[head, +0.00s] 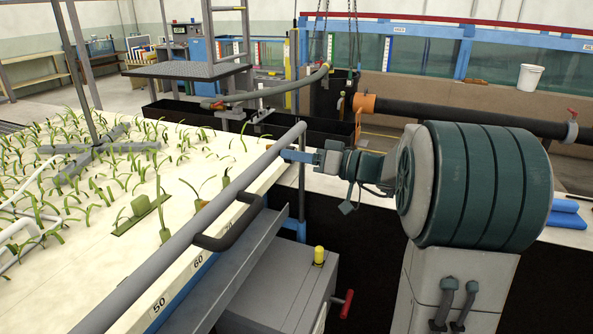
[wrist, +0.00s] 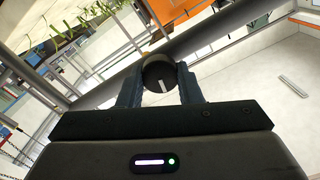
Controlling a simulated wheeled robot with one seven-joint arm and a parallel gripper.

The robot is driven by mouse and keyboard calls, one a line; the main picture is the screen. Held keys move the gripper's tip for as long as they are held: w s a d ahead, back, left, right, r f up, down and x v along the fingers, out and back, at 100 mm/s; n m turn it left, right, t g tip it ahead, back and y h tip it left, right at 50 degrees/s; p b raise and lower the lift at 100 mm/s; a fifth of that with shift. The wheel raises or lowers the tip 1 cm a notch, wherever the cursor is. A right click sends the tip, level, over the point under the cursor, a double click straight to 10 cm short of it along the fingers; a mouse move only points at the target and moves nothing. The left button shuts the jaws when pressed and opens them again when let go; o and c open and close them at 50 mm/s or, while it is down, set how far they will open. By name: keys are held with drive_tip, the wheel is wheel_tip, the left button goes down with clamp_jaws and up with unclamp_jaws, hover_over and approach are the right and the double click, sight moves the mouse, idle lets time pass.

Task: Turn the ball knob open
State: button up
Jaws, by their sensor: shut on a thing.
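There the fingers hide the knob. The pipe also passes behind the knob in the wrist view (wrist: 215,48).
A black handle (head: 230,228) sticks out below the pipe. A grey cabinet (head: 280,285) with a yellow knob (head: 319,256) and red handle (head: 346,303) stands below. A pale bed with green plants (head: 100,190) lies left. A dark pipe (head: 455,115) runs behind my arm.

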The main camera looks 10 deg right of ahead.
drive_tip(key=shift+m+b, duration=1.75)
drive_tip(key=shift+m, duration=5.95)
drive_tip(key=o, duration=1)
drive_tip(key=shift+c, duration=0.2)
drive_tip(key=b+v, duration=0.1)
drive_tip(key=v, duration=1.2)
drive_tip(key=shift+s+d, duration=0.2)
drive_tip(key=shift+d, duration=0.15)
